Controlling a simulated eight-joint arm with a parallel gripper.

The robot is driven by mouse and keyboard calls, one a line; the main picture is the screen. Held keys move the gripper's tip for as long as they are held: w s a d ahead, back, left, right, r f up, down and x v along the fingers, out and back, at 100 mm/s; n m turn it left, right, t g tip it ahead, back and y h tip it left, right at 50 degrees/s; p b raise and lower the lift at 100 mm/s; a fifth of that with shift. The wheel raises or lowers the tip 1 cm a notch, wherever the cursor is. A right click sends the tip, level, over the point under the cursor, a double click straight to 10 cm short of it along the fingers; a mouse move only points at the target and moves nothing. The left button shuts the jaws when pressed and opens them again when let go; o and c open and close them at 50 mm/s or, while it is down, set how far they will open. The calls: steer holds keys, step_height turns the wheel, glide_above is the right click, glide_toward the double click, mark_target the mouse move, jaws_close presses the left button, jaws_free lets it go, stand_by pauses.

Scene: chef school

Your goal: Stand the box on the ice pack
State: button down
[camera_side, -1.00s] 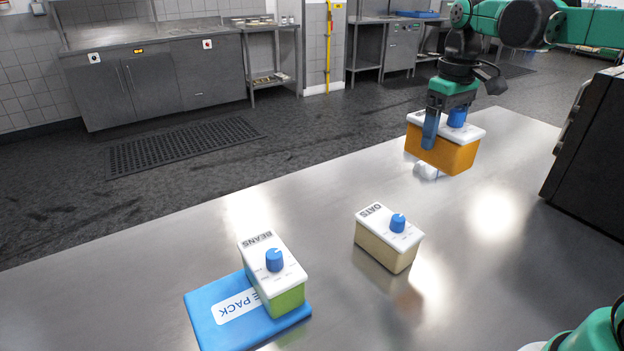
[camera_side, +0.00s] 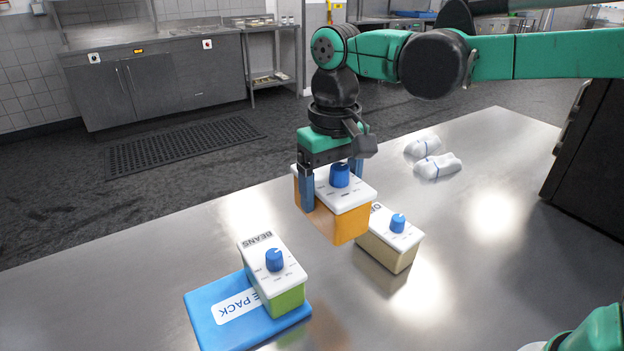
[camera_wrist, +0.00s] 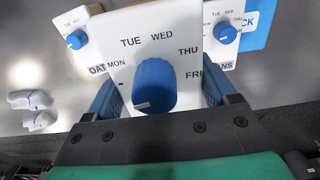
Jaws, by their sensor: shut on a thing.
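My gripper (camera_side: 332,188) is shut on the orange box (camera_side: 336,218), which has a white lid and a blue knob. It holds the box upright in the air, beside the oats box in the side view. In the wrist view the held box's lid (camera_wrist: 130,50) fills the middle, between the blue fingers. The blue ice pack (camera_side: 205,309) lies flat at the front left. The green beans box (camera_side: 290,300) stands on its right part, partly hiding the label. A corner of the ice pack (camera_wrist: 257,22) shows in the wrist view.
The cream oats box (camera_side: 385,248) stands on the steel table, partly behind the held box. Two white rolled bundles (camera_side: 437,166) with blue bands lie at the back right. A black appliance (camera_side: 595,150) stands at the right edge. The front middle of the table is clear.

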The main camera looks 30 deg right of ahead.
steer(key=s+a, duration=0.4)
steer(key=a, duration=0.9)
glide_above(215, 316)
step_height(215, 316, down, 11)
steer(key=shift+f, duration=0.15)
steer(key=shift+f, duration=0.1)
jaws_free()
